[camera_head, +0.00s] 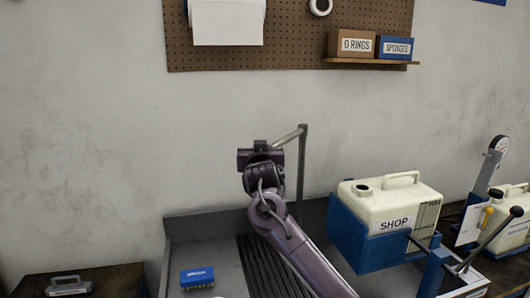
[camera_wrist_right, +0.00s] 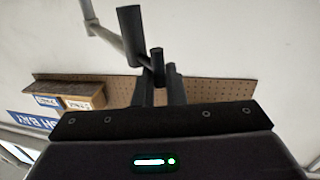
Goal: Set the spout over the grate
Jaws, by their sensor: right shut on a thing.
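The spout is a grey pipe (camera_head: 302,165) with an upright post at the back of the sink and a top arm reaching left. In the right wrist view the pipe (camera_wrist_right: 103,32) comes in from the top, with a dark cylinder (camera_wrist_right: 131,35) at its end. My right gripper (camera_head: 259,152) is shut at the end of the spout's arm; the exact contact is hard to see. The grate (camera_head: 262,268) is a dark slatted strip in the sink, below the gripper in the picture and partly hidden by my right arm. My left gripper is not in view.
A white SHOP jug (camera_head: 394,207) sits in a blue cradle (camera_head: 372,245) with a lever at right. A pegboard (camera_head: 293,45) hangs behind.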

